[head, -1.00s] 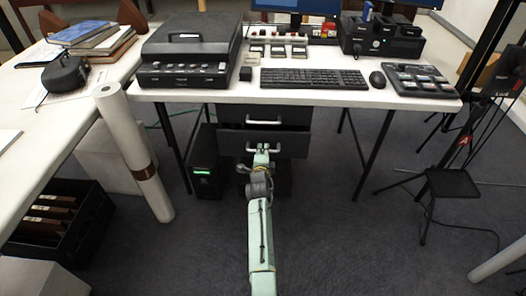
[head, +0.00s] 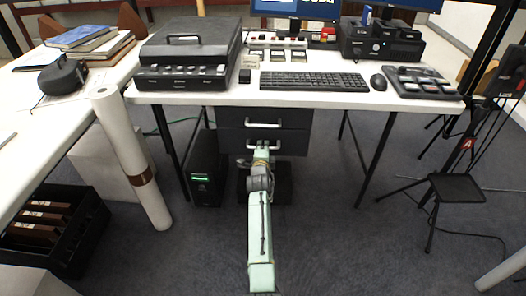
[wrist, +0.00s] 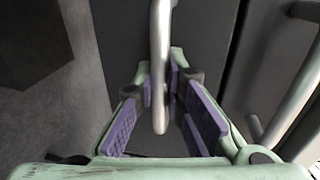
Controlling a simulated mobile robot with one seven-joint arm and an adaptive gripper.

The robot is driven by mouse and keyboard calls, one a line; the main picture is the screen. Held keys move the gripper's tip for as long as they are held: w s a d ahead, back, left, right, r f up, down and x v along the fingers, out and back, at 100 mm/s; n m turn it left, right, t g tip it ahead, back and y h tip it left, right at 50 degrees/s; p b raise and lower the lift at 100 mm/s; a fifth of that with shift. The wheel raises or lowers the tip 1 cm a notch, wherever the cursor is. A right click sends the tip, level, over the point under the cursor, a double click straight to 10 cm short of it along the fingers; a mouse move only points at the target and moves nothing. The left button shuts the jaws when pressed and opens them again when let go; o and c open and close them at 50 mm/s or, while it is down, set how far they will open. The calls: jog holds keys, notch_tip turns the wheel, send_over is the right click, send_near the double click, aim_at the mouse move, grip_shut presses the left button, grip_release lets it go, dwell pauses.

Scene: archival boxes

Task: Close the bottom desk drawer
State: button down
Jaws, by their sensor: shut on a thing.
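The dark bottom drawer (head: 233,143) is in the desk unit under the white desk, below the upper drawer (head: 232,117). Its front looks about level with the upper one in the head view; any small gap is too fine to tell. My gripper (head: 262,148) is at the bottom drawer's pale bar handle (head: 250,146). In the wrist view, the metal handle (wrist: 160,45) runs between the purple-padded fingers of my gripper (wrist: 165,85), which are shut on it. The drawer's inside is hidden.
A black computer tower (head: 203,168) stands left of the drawers. A white paper roll (head: 130,160) leans by the left table. A black crate (head: 85,235) is on the floor at left. A small black stool (head: 455,188) and stands are at right. The carpet between is clear.

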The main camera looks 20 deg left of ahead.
jog(key=shift+w+r, duration=0.1)
jog(key=shift+r, duration=0.05)
jog(key=c, duration=1.7)
grip_release()
jog(key=shift+o, duration=0.2)
jog(key=v, duration=1.2)
